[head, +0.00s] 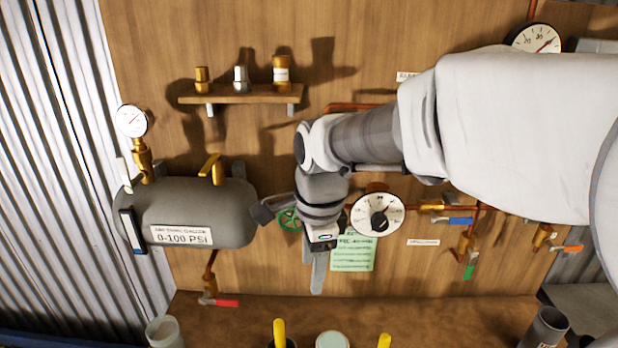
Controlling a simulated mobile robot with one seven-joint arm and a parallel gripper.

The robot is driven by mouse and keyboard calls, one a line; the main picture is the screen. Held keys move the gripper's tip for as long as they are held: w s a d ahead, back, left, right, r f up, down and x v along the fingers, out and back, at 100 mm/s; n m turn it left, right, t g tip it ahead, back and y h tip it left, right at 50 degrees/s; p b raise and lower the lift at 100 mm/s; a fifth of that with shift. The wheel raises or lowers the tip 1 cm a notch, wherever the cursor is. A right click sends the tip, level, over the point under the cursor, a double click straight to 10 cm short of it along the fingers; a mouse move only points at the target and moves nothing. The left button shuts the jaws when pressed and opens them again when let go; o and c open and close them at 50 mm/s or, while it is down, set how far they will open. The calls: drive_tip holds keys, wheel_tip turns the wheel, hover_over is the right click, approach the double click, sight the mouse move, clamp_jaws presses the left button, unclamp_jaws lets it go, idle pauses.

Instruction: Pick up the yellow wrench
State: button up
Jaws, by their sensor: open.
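No whole yellow wrench can be made out. Two upright yellow handles show at the bottom edge: a left yellow handle (279,332) in front of a dark round shape, and a right yellow handle (384,341). Their lower parts are cut off by the frame, so I cannot tell whether either is the wrench. My gripper (315,277) points downward in front of the wooden board, above the bench and well above the handles. It is open, with no object visible in it. My arm comes in from the right and hides part of the board.
A grey tank (190,212) with a gauge stands at left. A shelf (242,95) holds several fittings. A dial gauge (377,213), green wheel (290,219) and valve pipes are close to my gripper. Cups (163,332) stand along the bench (240,312), which has clear space behind them.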

sight(279, 333)
drive_tip(key=w+a+f+m+g, duration=0.1)
drive_tip(key=w+a+f+m, duration=0.1)
drive_tip(key=a+f+m, duration=0.4)
drive_tip(key=shift+n+h, duration=0.4)
drive_tip(key=shift+n, duration=0.1)
drive_tip(key=f, duration=1.1)
drive_tip(key=a+f, duration=0.1)
drive_tip(key=f, duration=0.4)
drive_tip(key=shift+f+p, duration=0.4)
clamp_jaws()
drive_tip(key=shift+w, duration=0.1)
